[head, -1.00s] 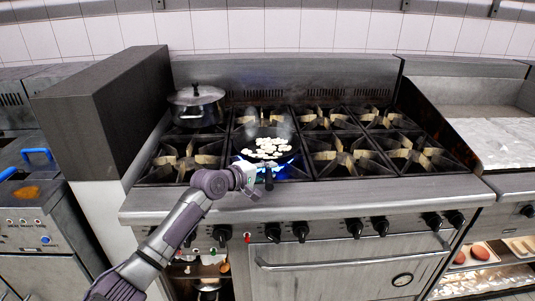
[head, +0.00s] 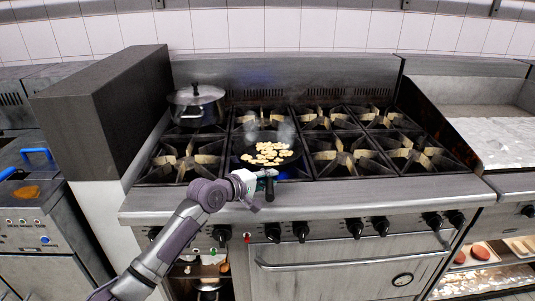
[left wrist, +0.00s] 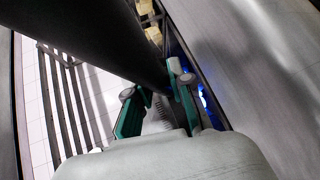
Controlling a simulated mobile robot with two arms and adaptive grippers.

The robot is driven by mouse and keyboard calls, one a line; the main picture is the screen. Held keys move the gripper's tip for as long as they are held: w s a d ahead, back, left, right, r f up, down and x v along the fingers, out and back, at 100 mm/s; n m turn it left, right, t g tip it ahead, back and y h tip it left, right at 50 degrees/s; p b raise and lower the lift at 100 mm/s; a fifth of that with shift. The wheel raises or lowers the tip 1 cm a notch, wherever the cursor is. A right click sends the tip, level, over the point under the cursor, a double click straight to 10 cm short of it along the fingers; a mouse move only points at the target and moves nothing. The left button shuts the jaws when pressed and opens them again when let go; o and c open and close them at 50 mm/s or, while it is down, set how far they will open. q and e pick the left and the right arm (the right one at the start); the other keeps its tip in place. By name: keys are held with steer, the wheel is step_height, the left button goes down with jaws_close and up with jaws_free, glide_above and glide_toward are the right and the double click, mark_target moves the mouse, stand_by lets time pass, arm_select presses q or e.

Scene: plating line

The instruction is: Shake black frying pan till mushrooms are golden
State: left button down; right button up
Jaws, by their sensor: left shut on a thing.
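The black frying pan (head: 283,167) is over the front burner, second from the left, in the head view. Pale yellow mushroom slices (head: 268,153) lie in it, with steam above. My left gripper (head: 263,176) is shut on the pan's black handle (head: 269,190) at the front edge of the range. In the left wrist view its green-sided fingers (left wrist: 155,105) stand around a dark form, and a blue flame (left wrist: 203,98) shows beside them. My right gripper is not in view.
A lidded steel pot (head: 197,107) stands on the back left burner. The other burners (head: 345,155) are empty. A tall dark block (head: 105,110) stands left of the range, and a flat griddle (head: 495,142) is at the right.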

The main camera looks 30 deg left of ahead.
mark_target(268, 168)
arm_select(q)
steer(key=shift+w+a+r, duration=0.3)
steer(key=shift+w+a, duration=0.2)
steer(key=shift+w, duration=0.25)
steer(key=shift+w+a+r, duration=0.3)
steer(key=shift+w+a, duration=0.15)
steer(key=shift+w, duration=0.3)
steer(key=shift+w+a+f, duration=0.1)
steer(key=shift+w+f, duration=0.25)
steer(key=shift+f, duration=0.1)
steer(key=shift+s+r, duration=0.25)
steer(key=shift+w+f, duration=0.1)
stand_by(3.7)
